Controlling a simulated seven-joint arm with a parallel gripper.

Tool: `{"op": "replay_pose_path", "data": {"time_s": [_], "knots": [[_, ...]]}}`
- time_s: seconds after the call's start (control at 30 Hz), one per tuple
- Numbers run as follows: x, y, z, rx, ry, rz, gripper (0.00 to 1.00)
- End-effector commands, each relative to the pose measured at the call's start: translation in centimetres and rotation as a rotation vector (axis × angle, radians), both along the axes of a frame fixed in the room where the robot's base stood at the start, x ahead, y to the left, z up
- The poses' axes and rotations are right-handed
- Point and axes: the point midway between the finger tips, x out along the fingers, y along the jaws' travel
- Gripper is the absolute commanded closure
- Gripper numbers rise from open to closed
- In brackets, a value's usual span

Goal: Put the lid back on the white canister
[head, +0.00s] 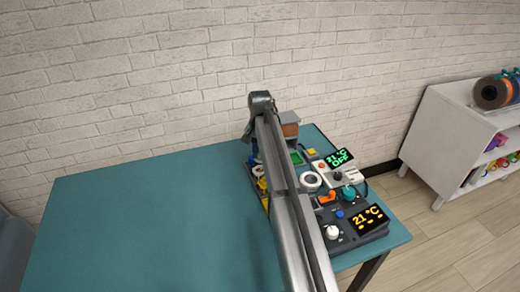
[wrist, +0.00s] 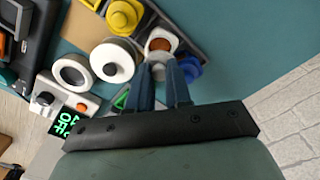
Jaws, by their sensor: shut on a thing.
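The white canister (wrist: 161,33) stands open in the wrist view, just beyond my fingertips, with something orange-brown inside it. My gripper (wrist: 161,70) has its two blue fingers close together on a small pale piece, which looks like the lid (wrist: 158,58). The fingers hide most of this piece. It appears at the near edge of the canister's mouth; I cannot tell whether they touch. In the head view my arm covers the canister and the gripper.
A yellow-lidded canister (wrist: 125,16) and a blue one (wrist: 189,68) flank the white canister in a grey tray. Devices with displays (head: 370,219) crowd the right; the teal table (head: 150,225) is clear on the left.

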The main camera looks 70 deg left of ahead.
Motion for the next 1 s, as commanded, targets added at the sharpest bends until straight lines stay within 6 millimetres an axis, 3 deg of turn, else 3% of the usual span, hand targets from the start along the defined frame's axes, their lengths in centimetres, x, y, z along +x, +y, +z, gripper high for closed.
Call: {"op": "replay_pose_path", "data": {"time_s": [0.5,1.0], "knots": [[0.0,0.0,-3.9,-0.001,0.001,0.000,1.00],[0.0,0.0,-4.3,0.000,0.000,0.000,1.00]]}}
